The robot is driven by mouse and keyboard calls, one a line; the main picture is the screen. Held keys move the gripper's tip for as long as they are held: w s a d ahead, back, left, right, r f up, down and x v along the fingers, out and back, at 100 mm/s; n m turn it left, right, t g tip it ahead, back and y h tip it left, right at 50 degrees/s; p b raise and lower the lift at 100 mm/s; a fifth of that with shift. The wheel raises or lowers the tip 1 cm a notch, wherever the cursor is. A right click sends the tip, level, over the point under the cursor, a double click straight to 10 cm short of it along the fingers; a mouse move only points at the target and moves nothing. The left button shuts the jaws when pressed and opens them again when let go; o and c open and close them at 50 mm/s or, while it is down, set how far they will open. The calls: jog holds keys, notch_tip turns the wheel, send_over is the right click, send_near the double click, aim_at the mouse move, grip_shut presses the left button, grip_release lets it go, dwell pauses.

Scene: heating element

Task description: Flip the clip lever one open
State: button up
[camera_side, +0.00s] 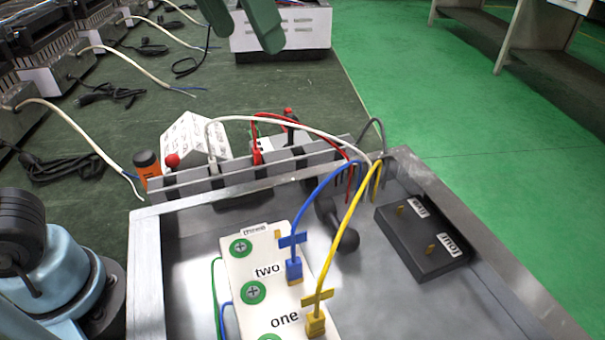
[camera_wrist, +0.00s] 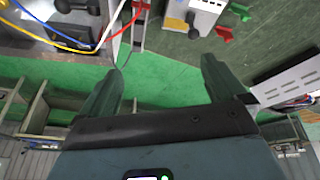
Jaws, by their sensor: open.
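A white terminal block labelled "one" and "two" (camera_side: 262,275) sits in a grey metal tray (camera_side: 148,270) in the side view. By "one" is a yellow clip lever (camera_side: 317,298) above a yellow connector (camera_side: 316,323) with a yellow wire. By "two" is a blue lever (camera_side: 293,240) with a blue connector and wire. My gripper (camera_side: 246,38) is at the top edge, well away from the block. In the wrist view my gripper (camera_wrist: 160,88) is open with nothing between its fingers. The block is not clearly seen there.
A black block with labelled pins (camera_side: 422,238) lies at the tray's right. Red, white, blue and yellow wires arch over the tray's back wall. Other units and cables fill the left bench.

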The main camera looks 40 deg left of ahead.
jog(key=s+a+f+n+t+y, duration=0.1)
jog(key=s+a+n+t, duration=0.15)
jog(key=a, duration=0.75)
jog(key=m+g, duration=0.5)
jog(key=g, duration=0.1)
send_over(335, 230)
jog(key=shift+y, duration=0.3)
notch_tip(335, 230, down, 17)
jog(key=shift+d+f, duration=0.1)
jog(key=shift+f+g, duration=0.15)
jog(key=shift+g, duration=0.1)
jog(key=shift+h, duration=0.4)
jog(key=shift+r+g, duration=0.2)
jog(key=shift+g, duration=0.1)
